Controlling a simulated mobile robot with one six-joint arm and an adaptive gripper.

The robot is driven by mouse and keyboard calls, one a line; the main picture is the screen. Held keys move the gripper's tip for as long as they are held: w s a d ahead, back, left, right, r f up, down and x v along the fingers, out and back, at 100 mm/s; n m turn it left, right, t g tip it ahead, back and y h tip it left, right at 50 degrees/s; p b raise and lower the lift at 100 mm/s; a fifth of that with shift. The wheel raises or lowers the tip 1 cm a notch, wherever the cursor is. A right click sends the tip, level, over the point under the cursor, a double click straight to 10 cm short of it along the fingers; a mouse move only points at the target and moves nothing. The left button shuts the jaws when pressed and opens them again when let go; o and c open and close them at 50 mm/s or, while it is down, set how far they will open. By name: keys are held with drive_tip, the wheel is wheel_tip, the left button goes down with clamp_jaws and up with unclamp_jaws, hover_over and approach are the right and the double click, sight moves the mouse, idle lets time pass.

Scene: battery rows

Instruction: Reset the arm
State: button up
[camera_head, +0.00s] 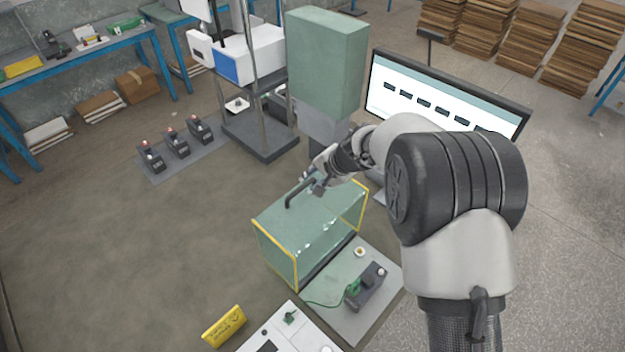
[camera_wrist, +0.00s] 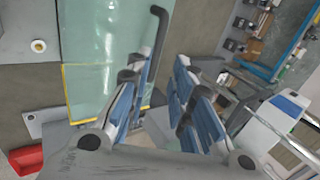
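My gripper (camera_head: 322,182) is beside the black bent handle (camera_head: 299,191) of a clear glass-like cover (camera_head: 310,230) with yellow edges. In the wrist view, my gripper (camera_wrist: 163,85) has its blue-padded fingers apart, with a gap between them and nothing held. The handle (camera_wrist: 159,35) shows just beyond the left finger, and the cover (camera_wrist: 90,90) lies to the left. Contact between finger and handle cannot be told. My arm reaches from the right over the area beside the cover.
A green-grey block (camera_head: 327,62) on a column and a monitor (camera_head: 440,95) stand behind the arm. A mat (camera_head: 335,320) with a black device (camera_head: 367,287) lies in front. A yellow sign (camera_head: 223,326) is at front left.

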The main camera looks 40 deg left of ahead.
idle(0.3)
drive_tip(key=d+r+n+t+h+b, duration=0.1)
drive_tip(key=d+r+b, duration=0.4)
drive_tip(key=d, duration=0.8)
drive_tip(key=d+r+t+h+b, duration=0.1)
drive_tip(key=d+r+b, duration=0.2)
drive_tip(key=d+r, duration=0.65)
drive_tip(key=s+d+f+t+h+b, duration=0.1)
drive_tip(key=s+d+f+b, duration=0.3)
drive_tip(key=s+d, duration=0.6)
drive_tip(key=s+d+f+t+h+b, duration=0.1)
drive_tip(key=s+d+f+h+b, duration=0.2)
drive_tip(key=s+d, duration=0.8)
drive_tip(key=d+f+b, duration=0.1)
drive_tip(key=d, duration=0.7)
drive_tip(key=shift+d+f+h, duration=0.2)
drive_tip(key=shift+f+h, duration=0.2)
drive_tip(key=shift+a, duration=0.2)
